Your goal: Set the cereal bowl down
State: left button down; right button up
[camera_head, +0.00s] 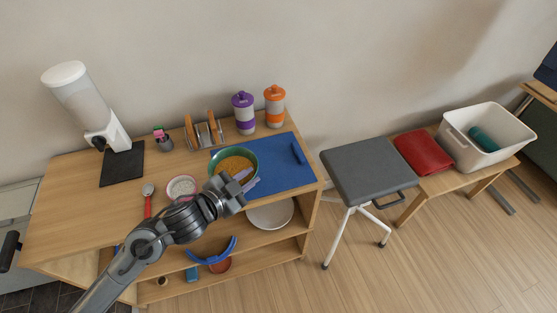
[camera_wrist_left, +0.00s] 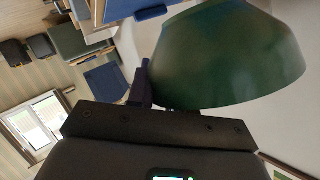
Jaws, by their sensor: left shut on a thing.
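The green cereal bowl (camera_head: 235,162), filled with orange-yellow cereal, shows in the head view over the left part of the blue mat (camera_head: 278,172) on the wooden cabinet top. My left gripper (camera_head: 243,183) is shut on the bowl's near right side. In the left wrist view the bowl (camera_wrist_left: 228,58) fills the upper right, held at its edge by the dark fingers. I cannot tell whether the bowl's base touches the mat. My right gripper is not in view.
A white bowl with a red rim (camera_head: 182,187) and a red spoon (camera_head: 148,200) lie left of my gripper. A toast rack (camera_head: 205,134), a purple jar (camera_head: 243,112) and an orange jar (camera_head: 275,106) stand behind. The mat's right part is mostly clear.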

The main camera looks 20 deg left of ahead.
aim_at(247, 163)
pick_arm(q)
jog(key=w+d+r+m+g+h+p, duration=0.15)
jog(key=w+d+r+p, duration=0.25)
jog(key=d+p, duration=0.55)
jog(key=w+a+f, duration=0.1)
jog(key=a+f, duration=0.1)
jog(key=a, duration=0.1)
jog(key=w+a+f, duration=0.2)
jog(key=a, duration=0.2)
jog(key=w+a+f+p, duration=0.1)
jog(key=a+f, duration=0.2)
jog(key=a, duration=0.1)
jog(key=shift+w, duration=0.3)
jog(key=shift+f, duration=1.95)
jog(key=c, duration=1)
grip_release()
jog(key=shift+f, duration=0.1)
